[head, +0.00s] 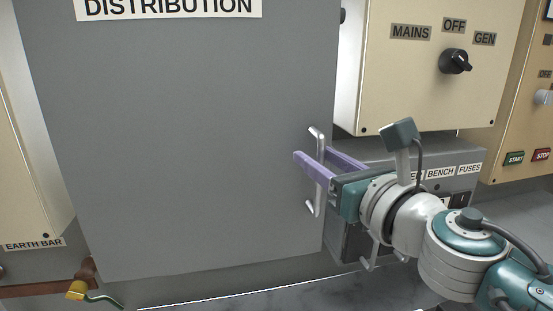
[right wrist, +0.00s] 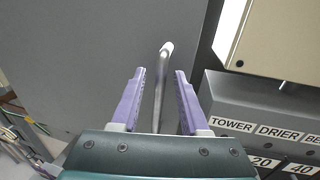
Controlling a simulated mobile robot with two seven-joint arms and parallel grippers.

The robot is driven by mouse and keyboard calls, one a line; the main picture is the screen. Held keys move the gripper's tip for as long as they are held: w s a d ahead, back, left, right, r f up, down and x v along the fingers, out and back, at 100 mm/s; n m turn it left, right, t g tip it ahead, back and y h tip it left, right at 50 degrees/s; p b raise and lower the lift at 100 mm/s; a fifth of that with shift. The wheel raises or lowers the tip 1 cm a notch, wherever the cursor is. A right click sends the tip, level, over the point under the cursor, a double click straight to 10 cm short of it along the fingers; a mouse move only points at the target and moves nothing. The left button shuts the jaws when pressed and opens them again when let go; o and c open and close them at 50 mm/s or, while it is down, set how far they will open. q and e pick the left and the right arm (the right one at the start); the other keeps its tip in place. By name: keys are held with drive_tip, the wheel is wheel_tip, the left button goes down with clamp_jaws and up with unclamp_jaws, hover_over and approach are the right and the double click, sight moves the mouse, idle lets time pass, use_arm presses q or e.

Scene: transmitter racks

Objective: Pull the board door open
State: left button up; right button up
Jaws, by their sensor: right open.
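The board door (head: 190,140) is a large grey panel labelled DISTRIBUTION in the head view; it also fills the left of the right wrist view (right wrist: 90,50). It looks shut or nearly so; I cannot tell which. Its handle (head: 320,148) is an upright metal bar near the door's right edge. My right gripper (head: 318,165) is open at the handle, with a purple finger on each side of the bar. In the right wrist view the handle (right wrist: 160,90) stands between the spread fingers, with gaps on both sides. My left gripper is not in view.
A beige box with a MAINS/OFF/GEN switch (head: 455,61) is right of the door. Below it is a grey fuse unit (head: 470,184), close to my right arm. An earth bar (head: 40,289) with a yellow-green cable (head: 77,291) is at the lower left.

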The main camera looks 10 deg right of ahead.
drive_tip(key=shift+c, duration=0.4)
clamp_jaws()
idle(0.9)
